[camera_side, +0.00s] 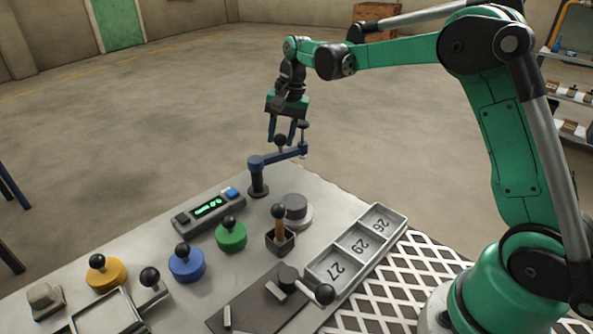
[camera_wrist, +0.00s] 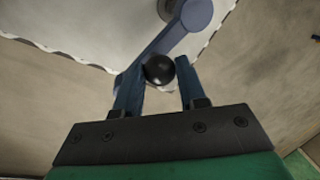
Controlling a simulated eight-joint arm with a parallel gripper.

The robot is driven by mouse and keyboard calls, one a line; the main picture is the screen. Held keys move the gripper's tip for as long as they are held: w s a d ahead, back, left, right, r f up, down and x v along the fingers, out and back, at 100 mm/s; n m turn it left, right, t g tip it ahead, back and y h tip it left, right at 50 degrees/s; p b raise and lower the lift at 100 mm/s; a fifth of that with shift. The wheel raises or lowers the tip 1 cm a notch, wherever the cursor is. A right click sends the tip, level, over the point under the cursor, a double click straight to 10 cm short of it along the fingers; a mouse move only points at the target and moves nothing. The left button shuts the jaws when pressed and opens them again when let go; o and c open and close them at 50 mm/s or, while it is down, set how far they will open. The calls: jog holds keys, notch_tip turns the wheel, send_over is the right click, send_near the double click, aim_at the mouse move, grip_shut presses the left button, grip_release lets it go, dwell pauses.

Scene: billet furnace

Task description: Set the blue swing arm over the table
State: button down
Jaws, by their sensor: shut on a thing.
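The blue swing arm (camera_side: 277,157) stands on a dark post at the far edge of the table (camera_side: 330,182). Its free end points right and reaches out past the table edge, over the floor. A black ball knob stands on it. My gripper (camera_side: 283,138) is above the swing arm, its blue fingers pointing down and shut on the black knob (camera_side: 281,141). In the wrist view the black knob (camera_wrist: 159,70) sits between the fingertips, against the left one. The blue bar (camera_wrist: 165,45) runs from there up to its pivot over the table.
A display box (camera_side: 208,208) and green (camera_side: 231,234), blue (camera_side: 187,263) and yellow (camera_side: 104,273) knobs stand on the table. A grey round piece (camera_side: 295,209) and a lever in a dark box (camera_side: 280,236) are near the post. A numbered tray (camera_side: 356,247) lies at the right edge.

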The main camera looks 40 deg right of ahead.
aim_at(284, 143)
jog(key=shift+s, duration=0.1)
jog(key=s+m, duration=0.1)
jog(key=m, duration=0.1)
jog(key=s+a+m+h, duration=0.1)
jog(key=m, duration=0.2)
jog(key=s+a+m, duration=0.1)
jog(key=m, duration=0.2)
jog(key=shift+a+t, duration=0.25)
jog(key=shift+t, duration=0.05)
jog(key=shift+s+a+m+h, duration=0.25)
jog(key=shift+a+m, duration=0.3)
jog(key=shift+m, duration=0.6)
jog(key=shift+s+a+m+h, duration=0.1)
jog(key=shift+a+m+h, duration=0.35)
jog(key=shift+m, duration=0.75)
jog(key=shift+s+a+m+h, duration=0.1)
jog(key=shift+s+a+m, duration=0.1)
jog(key=shift+a+m, duration=0.7)
jog(key=shift+d+m, duration=0.15)
jog(key=shift+m, duration=0.2)
jog(key=c, duration=0.5)
grip_release()
jog(key=shift+v, duration=2.85)
